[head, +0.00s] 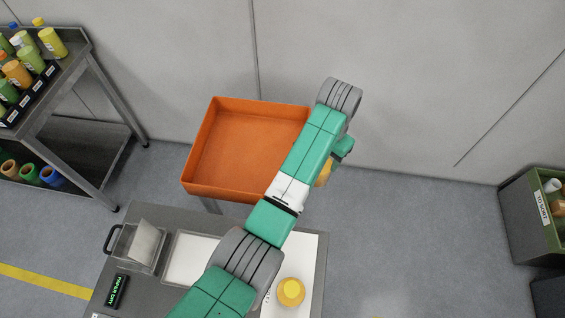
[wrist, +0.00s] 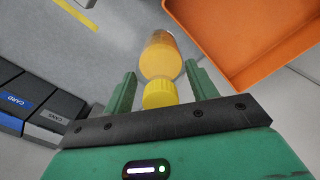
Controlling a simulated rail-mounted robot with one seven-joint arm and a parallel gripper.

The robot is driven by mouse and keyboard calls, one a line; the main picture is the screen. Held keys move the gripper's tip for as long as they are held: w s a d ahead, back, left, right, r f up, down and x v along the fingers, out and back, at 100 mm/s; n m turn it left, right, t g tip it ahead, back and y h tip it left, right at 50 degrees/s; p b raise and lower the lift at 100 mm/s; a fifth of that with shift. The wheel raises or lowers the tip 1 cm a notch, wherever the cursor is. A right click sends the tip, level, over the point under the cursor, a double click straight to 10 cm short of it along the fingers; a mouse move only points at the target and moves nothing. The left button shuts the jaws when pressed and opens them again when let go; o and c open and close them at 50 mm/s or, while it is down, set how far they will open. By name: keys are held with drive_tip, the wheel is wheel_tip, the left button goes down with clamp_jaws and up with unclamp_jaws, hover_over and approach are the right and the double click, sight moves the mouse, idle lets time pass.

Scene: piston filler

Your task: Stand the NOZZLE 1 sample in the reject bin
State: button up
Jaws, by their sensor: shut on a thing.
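A bottle with a yellow cap and amber-orange contents (wrist: 160,57) sits between the fingers of my gripper (wrist: 160,72), which is shut on it near its cap. The bottle's body points away from the palm. No label on it is readable, so I cannot tell its nozzle number. In the head view only a sliver of this bottle (head: 324,173) shows beside my arm, at the right of the orange bin. The orange bin (head: 186,172), likely the reject bin, looks empty where visible; my arm hides its right side. Its wall also shows in the wrist view (wrist: 222,62).
Another yellow-capped bottle (head: 291,291) stands on a white sheet on the grey table (head: 140,215). A clear container (head: 136,246) and a "PAPER DRY" display (head: 117,291) are at its left.

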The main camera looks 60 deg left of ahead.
drive_tip(key=s+a+f+n+b, duration=0.1)
drive_tip(key=s+a+f+b, duration=0.3)
drive_tip(key=a, duration=0.4)
drive_tip(key=s+a+f+b, duration=0.3)
drive_tip(key=s+a, duration=0.3)
drive_tip(key=a, duration=0.2)
wheel_tip(320, 180, down, 9)
drive_tip(key=b, duration=0.3)
drive_tip(key=shift+f, duration=0.2)
drive_tip(key=shift+a, duration=0.1)
drive_tip(key=shift+f+b, duration=0.15)
drive_tip(key=shift+b, duration=0.15)
drive_tip(key=o, duration=1.6)
